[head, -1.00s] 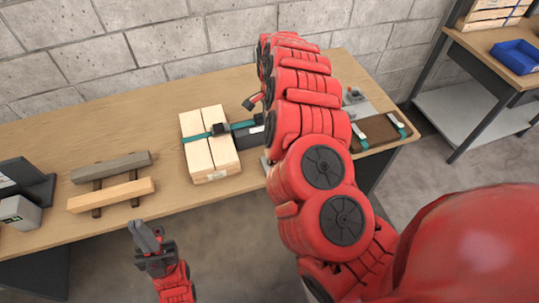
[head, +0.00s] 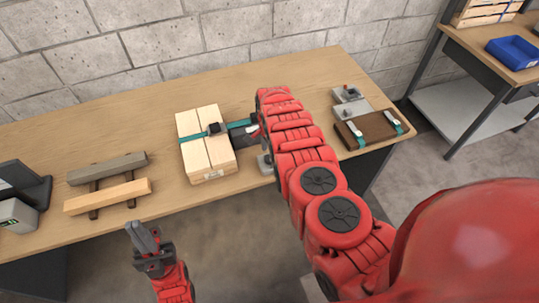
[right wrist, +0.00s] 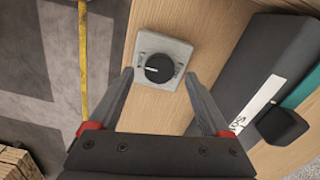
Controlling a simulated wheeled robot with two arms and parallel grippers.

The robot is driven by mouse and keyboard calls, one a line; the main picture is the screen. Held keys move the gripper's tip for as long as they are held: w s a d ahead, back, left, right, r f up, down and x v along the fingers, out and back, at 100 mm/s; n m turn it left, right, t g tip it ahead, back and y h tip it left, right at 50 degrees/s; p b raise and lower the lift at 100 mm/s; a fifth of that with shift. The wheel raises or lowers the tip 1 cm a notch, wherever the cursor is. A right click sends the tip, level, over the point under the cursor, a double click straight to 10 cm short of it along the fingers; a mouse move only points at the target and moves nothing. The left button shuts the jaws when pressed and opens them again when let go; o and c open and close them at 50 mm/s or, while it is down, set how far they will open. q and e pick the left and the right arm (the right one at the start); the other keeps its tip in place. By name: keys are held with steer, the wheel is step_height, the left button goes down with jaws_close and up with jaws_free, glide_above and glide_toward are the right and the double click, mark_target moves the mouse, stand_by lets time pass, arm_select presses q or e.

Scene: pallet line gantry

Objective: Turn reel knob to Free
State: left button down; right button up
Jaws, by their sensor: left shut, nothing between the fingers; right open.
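The reel knob (right wrist: 159,69) is a round black dial with a white pointer line on a square pale grey plate (right wrist: 177,48), seen in the right wrist view. In the head view, part of a grey block (head: 265,164) shows beside my right arm, which hides most of that spot. My left gripper (head: 142,236) is shut and empty in front of the bench.
A dark reel housing (right wrist: 245,75) with a teal strap lies right of the knob in the wrist view. A strapped wooden stack (head: 205,165), two bars on a rack (head: 107,193) and a brown board (head: 368,128) stand on the bench (head: 150,110).

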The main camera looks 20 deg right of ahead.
steer(key=shift+s+f, duration=0.1)
steer(key=shift+f, duration=0.85)
jaws_close()
